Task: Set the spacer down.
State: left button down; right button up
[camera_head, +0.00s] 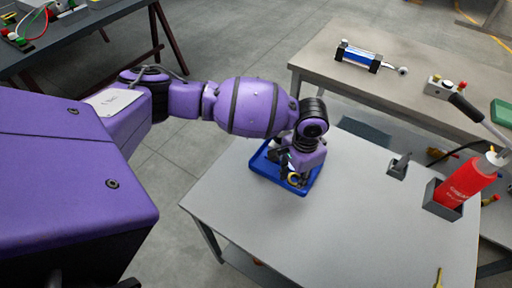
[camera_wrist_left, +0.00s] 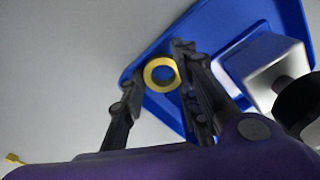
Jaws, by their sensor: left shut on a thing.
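The spacer is a yellow ring (camera_wrist_left: 149,76), seen in the left wrist view between the tips of my left gripper (camera_wrist_left: 157,70). My left gripper (camera_head: 295,178) is shut on it. In the head view the gripper points down over the blue tray (camera_head: 261,168) on the grey table, and a bit of the yellow spacer (camera_head: 294,182) shows at its tips. In the left wrist view the ring overlaps the corner of the blue tray (camera_wrist_left: 150,55). I cannot tell whether it touches the tray. My right gripper is not in view.
A metal block (camera_wrist_left: 262,68) with a dark round part beside it shows at the tray in the left wrist view. A red bottle (camera_head: 467,184) in a dark holder and a small grey stand (camera_head: 399,166) are on the table's right. The table's front middle is clear.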

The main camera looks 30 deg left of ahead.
aim_at(295, 184)
pick_arm(q)
jog(key=shift+s+f, duration=0.1)
jog(key=shift+f, duration=0.3)
jog(key=shift+f, duration=0.1)
jog(key=shift+s+f, duration=0.5)
jog(key=shift+f, duration=0.25)
jog(key=c, duration=1.7)
grip_release()
jog(key=shift+o, duration=1.2)
jog(key=shift+f, duration=0.15)
jog(key=shift+o, duration=0.6)
jog(key=shift+w+d+f, duration=0.1)
jog(key=shift+w, duration=0.1)
notch_tip(295, 184, up, 14)
jog(key=p, duration=0.1)
jog(key=shift+w+r, duration=0.2)
jog(key=shift+w, duration=0.2)
